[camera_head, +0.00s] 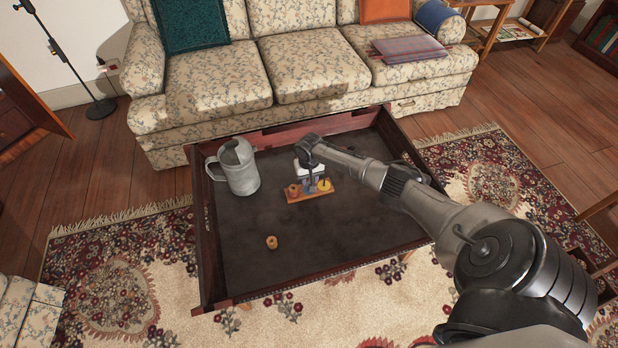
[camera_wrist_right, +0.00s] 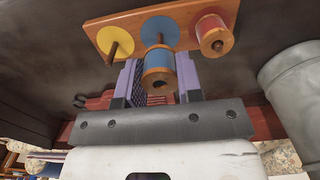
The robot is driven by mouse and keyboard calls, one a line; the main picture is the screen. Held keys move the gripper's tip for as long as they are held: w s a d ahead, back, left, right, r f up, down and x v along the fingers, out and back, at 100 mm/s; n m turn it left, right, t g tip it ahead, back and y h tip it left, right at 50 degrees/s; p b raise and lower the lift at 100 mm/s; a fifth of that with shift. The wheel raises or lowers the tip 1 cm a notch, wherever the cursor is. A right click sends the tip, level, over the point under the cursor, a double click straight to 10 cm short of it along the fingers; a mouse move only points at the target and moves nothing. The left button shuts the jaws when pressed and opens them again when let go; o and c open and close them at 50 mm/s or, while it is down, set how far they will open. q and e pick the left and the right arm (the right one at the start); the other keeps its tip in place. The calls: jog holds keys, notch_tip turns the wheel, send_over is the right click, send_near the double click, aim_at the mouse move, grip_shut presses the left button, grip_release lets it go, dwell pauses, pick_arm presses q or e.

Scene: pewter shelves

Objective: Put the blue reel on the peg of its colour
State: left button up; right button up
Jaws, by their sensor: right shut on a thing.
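In the right wrist view a wooden board (camera_wrist_right: 188,15) bears a yellow disc (camera_wrist_right: 131,35) with a peg, a blue disc (camera_wrist_right: 159,32) with a peg, and a red reel (camera_wrist_right: 211,29) on the third place. My right gripper (camera_wrist_right: 159,80) is shut on the blue reel (camera_wrist_right: 158,68), a blue band between wooden flanges. The reel overlaps the blue disc's peg in the picture; I cannot tell whether the peg is inside it. In the head view my right gripper (camera_head: 309,172) is over the board (camera_head: 310,195), hiding its middle. My left gripper is not in view.
The board stands on a dark, raised-edge table (camera_head: 340,245). A grey watering can (camera_head: 240,170) stands to its left. A small loose yellowish reel (camera_head: 272,242) lies nearer the front. The table's front right is clear. A floral sofa (camera_head: 310,65) stands behind.

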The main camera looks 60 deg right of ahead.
jog(key=shift+f, duration=0.4)
jog(key=shift+f+b, duration=0.45)
jog(key=shift+f, duration=0.2)
jog(key=shift+f, duration=0.35)
dwell(0.4)
jog(key=o, duration=0.7)
jog(key=shift+c, duration=0.2)
jog(key=o, duration=0.3)
